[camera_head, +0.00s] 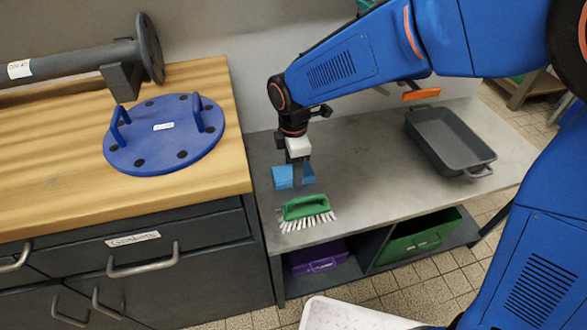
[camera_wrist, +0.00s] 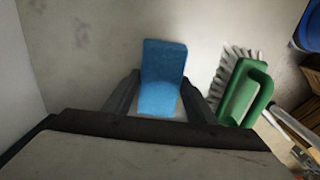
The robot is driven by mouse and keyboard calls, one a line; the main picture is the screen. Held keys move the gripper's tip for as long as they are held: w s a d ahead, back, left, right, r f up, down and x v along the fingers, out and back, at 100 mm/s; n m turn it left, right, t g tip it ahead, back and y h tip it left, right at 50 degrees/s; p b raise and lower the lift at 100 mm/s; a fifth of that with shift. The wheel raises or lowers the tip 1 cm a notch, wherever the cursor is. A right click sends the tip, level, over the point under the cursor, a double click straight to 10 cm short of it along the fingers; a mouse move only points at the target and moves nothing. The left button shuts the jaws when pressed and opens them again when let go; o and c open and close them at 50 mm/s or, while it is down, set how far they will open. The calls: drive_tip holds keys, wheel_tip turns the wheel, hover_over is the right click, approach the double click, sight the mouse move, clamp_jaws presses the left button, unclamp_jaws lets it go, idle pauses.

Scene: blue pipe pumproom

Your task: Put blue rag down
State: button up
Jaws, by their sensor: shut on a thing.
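The blue rag (camera_head: 282,178) is a folded light-blue piece at my gripper's tips, over the grey bench top. In the wrist view the blue rag (camera_wrist: 163,72) sits between the two fingers. My gripper (camera_head: 297,178) points down and is shut on the rag; its fingers also show in the wrist view (camera_wrist: 160,98). The rag is low over the bench, behind the green brush. I cannot tell whether it touches the surface. Part of the rag is hidden by the fingers in the head view.
A green scrub brush (camera_head: 306,210) with white bristles lies just in front of the rag. A dark grey tray (camera_head: 450,145) stands at the right of the grey bench (camera_head: 375,190). The wooden cabinet top (camera_head: 60,170), higher at left, holds a blue flange (camera_head: 165,150). Bench space between rag and tray is clear.

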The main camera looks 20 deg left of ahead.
drive_tip(key=shift+f, duration=0.1)
drive_tip(key=o, duration=1)
drive_tip(key=shift+o, duration=0.2)
wheel_tip(320, 180, up, 12)
